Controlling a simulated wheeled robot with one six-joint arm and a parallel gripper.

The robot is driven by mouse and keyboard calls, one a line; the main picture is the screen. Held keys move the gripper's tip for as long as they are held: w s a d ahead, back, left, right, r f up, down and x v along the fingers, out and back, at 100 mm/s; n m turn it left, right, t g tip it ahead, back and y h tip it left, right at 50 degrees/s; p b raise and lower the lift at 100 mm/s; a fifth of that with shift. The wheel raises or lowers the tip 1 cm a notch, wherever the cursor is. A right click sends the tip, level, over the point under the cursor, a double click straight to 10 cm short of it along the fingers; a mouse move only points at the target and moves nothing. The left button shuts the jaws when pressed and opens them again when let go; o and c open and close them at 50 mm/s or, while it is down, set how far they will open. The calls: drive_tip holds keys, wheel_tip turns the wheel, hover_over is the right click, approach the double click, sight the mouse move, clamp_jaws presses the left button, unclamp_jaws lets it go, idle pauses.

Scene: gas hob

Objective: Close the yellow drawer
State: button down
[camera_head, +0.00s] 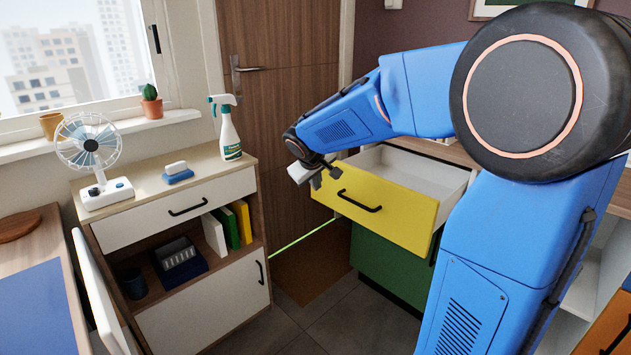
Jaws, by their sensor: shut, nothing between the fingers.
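The yellow drawer (388,213) is pulled out of its cabinet, right of the middle of the view. Its white inside (415,172) shows and looks empty. A black bar handle (358,201) is on its yellow front. My gripper (318,181) is shut and empty. In the picture it lies at the upper left corner of the drawer front; I cannot tell whether it touches. My blue arm crosses above the drawer and hides part of the cabinet top.
On the left, a white cabinet (165,209) carries a fan (92,160), a spray bottle (229,132) and a sponge (177,173). A cabinet door stands open at lower left. Floor (330,318) between the cabinets is clear.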

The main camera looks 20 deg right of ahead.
sight(327, 193)
drive_tip(key=shift+w+d+f, duration=0.75)
drive_tip(key=shift+d+f, duration=0.05)
drive_tip(key=shift+d, duration=0.15)
drive_tip(key=shift+w+d+f, duration=0.75)
drive_tip(key=shift+d+f, duration=0.1)
drive_tip(key=shift+d, duration=0.15)
drive_tip(key=shift+w+d+f, duration=0.75)
drive_tip(key=shift+d+f, duration=0.05)
drive_tip(key=shift+d, duration=0.15)
drive_tip(key=w+d, duration=0.3)
drive_tip(key=d, duration=0.5)
drive_tip(key=w+d, duration=0.3)
drive_tip(key=d, duration=0.5)
drive_tip(key=w+d, duration=0.3)
drive_tip(key=d, duration=0.6)
drive_tip(key=shift+d, duration=0.1)
drive_tip(key=shift+w+d+r, duration=0.1)
drive_tip(key=shift+d, duration=0.1)
drive_tip(key=shift+d+r, duration=0.1)
